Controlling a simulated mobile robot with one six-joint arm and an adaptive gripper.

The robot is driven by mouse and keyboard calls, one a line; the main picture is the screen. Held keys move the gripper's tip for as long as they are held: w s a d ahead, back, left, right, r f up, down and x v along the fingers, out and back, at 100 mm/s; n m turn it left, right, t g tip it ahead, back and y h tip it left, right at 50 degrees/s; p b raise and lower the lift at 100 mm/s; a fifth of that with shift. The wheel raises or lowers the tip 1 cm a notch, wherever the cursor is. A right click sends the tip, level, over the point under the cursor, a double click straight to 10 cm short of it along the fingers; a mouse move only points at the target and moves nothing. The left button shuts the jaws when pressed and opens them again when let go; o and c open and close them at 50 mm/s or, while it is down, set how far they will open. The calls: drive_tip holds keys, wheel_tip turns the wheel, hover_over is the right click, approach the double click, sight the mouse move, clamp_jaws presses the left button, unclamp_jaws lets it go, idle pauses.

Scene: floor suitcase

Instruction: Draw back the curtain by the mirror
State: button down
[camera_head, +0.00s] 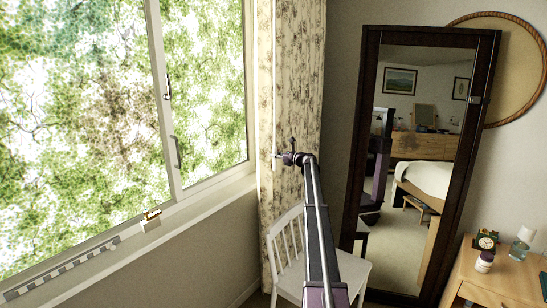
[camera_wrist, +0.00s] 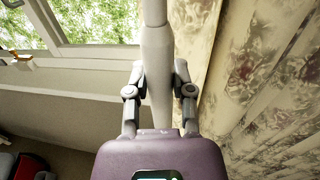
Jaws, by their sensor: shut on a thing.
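The floral cream curtain (camera_head: 300,85) hangs in folds between the window and the mirror in the head view. It fills the right side of the wrist view (camera_wrist: 265,75). A pale upright rod (camera_wrist: 156,45) stands along the curtain's left side. My gripper (camera_head: 279,156) is at the curtain's left edge, at the end of my outstretched arm. In the wrist view my gripper (camera_wrist: 158,80) has its two fingers shut on the rod, one on each side. The rod's lower part is hidden behind the gripper body. The tall dark-framed mirror (camera_head: 425,185) leans to the right of the curtain.
The window (camera_head: 80,110) and its sill (camera_head: 190,210) lie left of the curtain. A white chair (camera_head: 290,250) stands below my arm, close to the curtain. A wooden dresser (camera_head: 500,275) with small items is at lower right.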

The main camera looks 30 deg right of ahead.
drive_tip(key=shift+w, duration=0.1)
drive_tip(key=shift+c, duration=2.3)
unclamp_jaws()
drive_tip(key=shift+a, duration=0.1)
drive_tip(key=v, duration=1.2)
